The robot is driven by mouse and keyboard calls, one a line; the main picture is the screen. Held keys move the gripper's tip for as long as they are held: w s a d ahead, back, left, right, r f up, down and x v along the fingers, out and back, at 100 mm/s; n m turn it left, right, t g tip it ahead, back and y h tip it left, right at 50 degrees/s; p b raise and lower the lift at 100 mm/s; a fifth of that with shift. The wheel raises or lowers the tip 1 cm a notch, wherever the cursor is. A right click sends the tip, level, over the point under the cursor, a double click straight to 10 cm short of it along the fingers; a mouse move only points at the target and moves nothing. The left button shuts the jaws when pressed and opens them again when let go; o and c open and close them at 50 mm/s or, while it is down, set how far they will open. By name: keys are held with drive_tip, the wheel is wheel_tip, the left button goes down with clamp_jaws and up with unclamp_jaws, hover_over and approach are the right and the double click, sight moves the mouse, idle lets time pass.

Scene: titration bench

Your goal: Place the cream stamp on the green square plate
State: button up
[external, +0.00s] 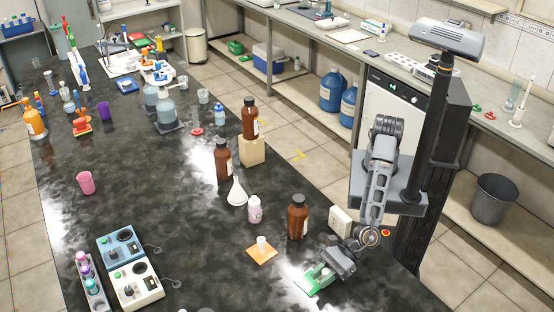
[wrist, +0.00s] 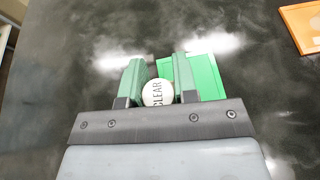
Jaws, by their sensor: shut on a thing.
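My gripper (external: 324,273) points down over the near right part of the black bench. The green square plate (wrist: 207,75) shows behind and right of the stamp, partly covered by the right finger. It also shows in the external view (external: 306,286), just below the gripper. The stamp's lower end is hidden, so I cannot tell whether it touches the plate.
An orange square plate (external: 259,255) with a small pale object (external: 262,243) on it lies left of the gripper. A brown bottle (external: 297,217) and a white box (external: 340,221) stand behind. A pale bottle (external: 254,210) is further left.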

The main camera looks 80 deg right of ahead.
drive_tip(key=shift+f, duration=0.3)
drive_tip(key=shift+f, duration=0.2)
drive_tip(key=o, duration=0.9)
drive_tip(key=shift+r, duration=0.1)
drive_tip(key=shift+r, duration=0.25)
drive_tip(key=v, duration=0.6)
drive_tip(key=b+v, duration=0.1)
drive_tip(key=v, duration=0.5)
drive_tip(key=shift+f, duration=0.25)
